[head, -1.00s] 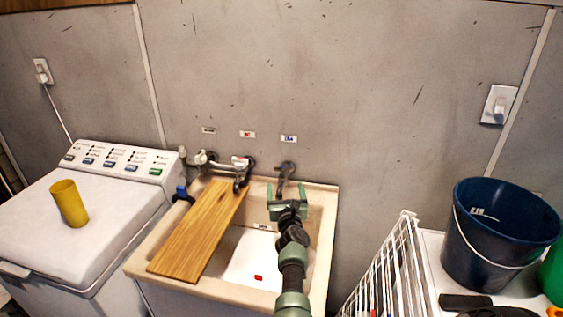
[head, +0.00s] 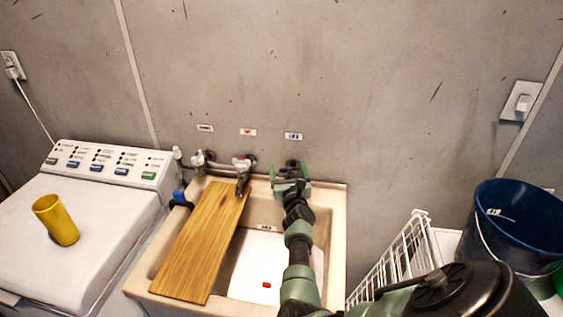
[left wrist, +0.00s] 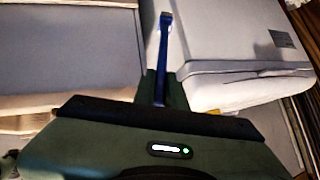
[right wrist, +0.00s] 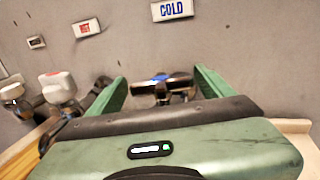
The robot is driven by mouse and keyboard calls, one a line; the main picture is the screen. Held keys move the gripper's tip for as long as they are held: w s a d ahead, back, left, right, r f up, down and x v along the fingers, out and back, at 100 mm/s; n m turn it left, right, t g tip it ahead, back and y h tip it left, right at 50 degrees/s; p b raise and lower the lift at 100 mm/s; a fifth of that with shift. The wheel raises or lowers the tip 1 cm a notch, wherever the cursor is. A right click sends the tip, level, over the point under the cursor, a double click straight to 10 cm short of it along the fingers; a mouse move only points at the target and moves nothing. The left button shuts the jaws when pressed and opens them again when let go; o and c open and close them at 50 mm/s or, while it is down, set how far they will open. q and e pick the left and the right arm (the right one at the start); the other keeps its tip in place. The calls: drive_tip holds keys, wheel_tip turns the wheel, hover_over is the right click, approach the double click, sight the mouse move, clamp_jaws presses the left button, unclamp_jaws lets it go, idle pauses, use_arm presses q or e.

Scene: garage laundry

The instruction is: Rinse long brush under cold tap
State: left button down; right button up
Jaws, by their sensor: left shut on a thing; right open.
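My left gripper (left wrist: 166,92) is shut on a long blue brush (left wrist: 163,45). The brush points away from the gripper beside a white machine in the left wrist view; its bristles cannot be made out. The left gripper does not show in the head view. My right gripper (head: 291,182) is open at the cold tap (head: 292,164), below the blue-lettered COLD label (right wrist: 172,9). In the right wrist view the tap's dark cross handle (right wrist: 165,87), with a blue centre, lies between the open fingers (right wrist: 162,84); contact cannot be told.
The sink (head: 335,205) has a wooden board (head: 200,245) across its left side and a small red item (head: 267,285) in its basin. A blue item (head: 179,198) is at its left rim. The washer (head: 95,215) carries a yellow cup (head: 56,220). A white rack (head: 415,240) and blue bucket (head: 520,225) stand right.

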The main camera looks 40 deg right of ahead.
use_arm(q)
drive_tip(key=shift+s+r, duration=0.1)
drive_tip(key=shift+s, duration=0.15)
use_arm(e)
drive_tip(key=shift+s+r, duration=0.15)
drive_tip(key=shift+s, duration=0.1)
drive_tip(key=shift+c, duration=1)
drive_tip(key=shift+s+r, duration=0.1)
drive_tip(key=c, duration=0.5)
use_arm(q)
drive_tip(key=shift+a, duration=0.1)
use_arm(e)
drive_tip(key=c, duration=0.7)
drive_tip(key=shift+o, duration=0.2)
drive_tip(key=m+g+h+b, duration=0.1)
drive_tip(key=b, duration=0.3)
drive_tip(key=m+g+h+b, duration=0.2)
drive_tip(key=b, duration=0.3)
drive_tip(key=shift+f+h+b, duration=0.3)
drive_tip(key=shift+r+m+g+h+b, duration=0.35)
drive_tip(key=shift+g+b, duration=0.15)
drive_tip(key=shift+b, duration=0.1)
use_arm(q)
wheel_tip(320, 180, down, 11)
drive_tip(key=shift+r, duration=0.2)
use_arm(e)
drive_tip(key=shift+d, duration=0.1)
